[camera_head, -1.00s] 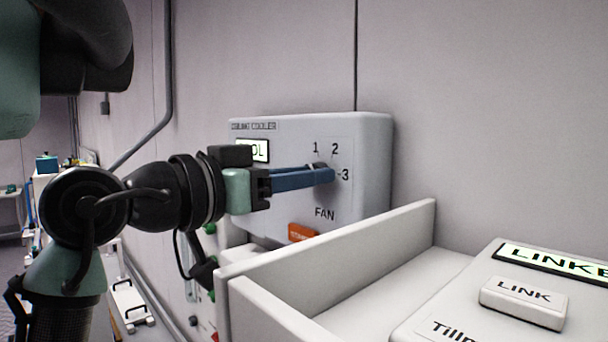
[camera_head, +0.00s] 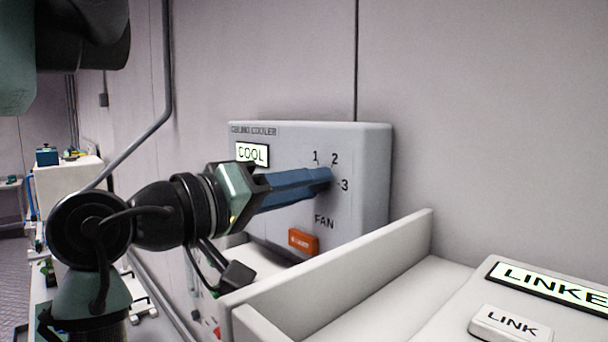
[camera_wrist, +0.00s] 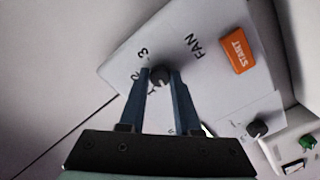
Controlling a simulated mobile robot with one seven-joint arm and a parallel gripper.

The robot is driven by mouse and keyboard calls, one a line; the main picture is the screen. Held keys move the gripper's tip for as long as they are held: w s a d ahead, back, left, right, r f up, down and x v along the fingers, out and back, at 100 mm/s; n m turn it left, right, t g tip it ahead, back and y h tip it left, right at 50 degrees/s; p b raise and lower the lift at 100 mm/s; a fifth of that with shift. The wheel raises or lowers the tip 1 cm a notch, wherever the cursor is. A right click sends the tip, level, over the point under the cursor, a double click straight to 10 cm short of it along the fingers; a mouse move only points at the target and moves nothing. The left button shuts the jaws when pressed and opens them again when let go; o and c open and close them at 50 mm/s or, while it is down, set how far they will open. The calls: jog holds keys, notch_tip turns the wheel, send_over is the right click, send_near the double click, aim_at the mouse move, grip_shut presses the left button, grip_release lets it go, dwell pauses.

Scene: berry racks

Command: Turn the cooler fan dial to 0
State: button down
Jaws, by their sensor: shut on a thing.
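The grey cooler box (camera_head: 365,190) is on the wall, with a lit COOL display and a FAN label. In the wrist view the dark round fan dial (camera_wrist: 160,75) sits between the tips of my gripper (camera_wrist: 162,84). The blue fingers are shut on it. In the head view my gripper (camera_head: 322,177) reaches the dial from the left and hides it. The numbers 1, 2 and 3 show around the dial; I cannot make out a 0. I cannot tell which number the dial points at.
An orange START button (camera_head: 303,242) is below the dial. A second dark knob (camera_wrist: 257,128) shows in the wrist view. A white tray wall (camera_head: 340,262) and a panel with a LINK button (camera_head: 511,325) stand in front at the right.

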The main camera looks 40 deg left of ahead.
jog(key=shift+r+n+p, duration=0.1)
jog(key=shift+n+p, duration=0.45)
jog(key=shift+n, duration=0.65)
jog(key=c, duration=0.6)
grip_release()
jog(key=shift+w, duration=0.1)
jog(key=s, duration=1.3)
jog(key=shift+a+p, duration=0.4)
jog(key=shift+a, duration=0.05)
